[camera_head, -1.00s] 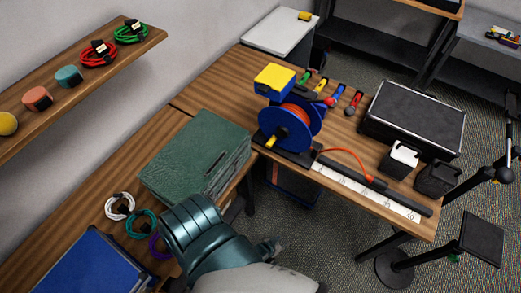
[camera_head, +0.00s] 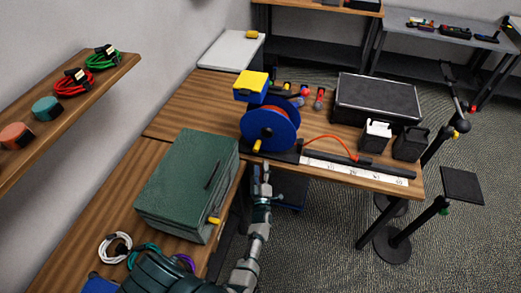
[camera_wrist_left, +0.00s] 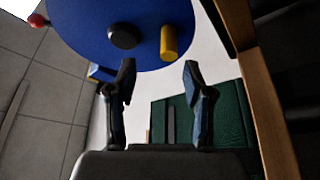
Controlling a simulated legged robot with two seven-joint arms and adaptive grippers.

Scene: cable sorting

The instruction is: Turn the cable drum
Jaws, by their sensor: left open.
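The cable drum (camera_head: 269,124) has blue flanges and an orange-red cable wound between them. It stands on the wooden table, with a yellow handle (camera_head: 257,145) low on its near flange. In the left wrist view the blue flange (camera_wrist_left: 90,20), its dark hub (camera_wrist_left: 124,37) and the yellow handle (camera_wrist_left: 168,43) show ahead of the fingers. My left gripper (camera_head: 262,171) is open and empty, just in front of and below the drum. In the wrist view its fingertips (camera_wrist_left: 160,72) stay apart from the handle. My right gripper is not in view.
A green case (camera_head: 185,180) stands left of my left arm. A ruler strip (camera_head: 350,172) with the orange cable end lies along the table's front edge. A black case (camera_head: 377,98) and two small boxes stand at the right. A yellow-and-blue box (camera_head: 250,86) sits behind the drum.

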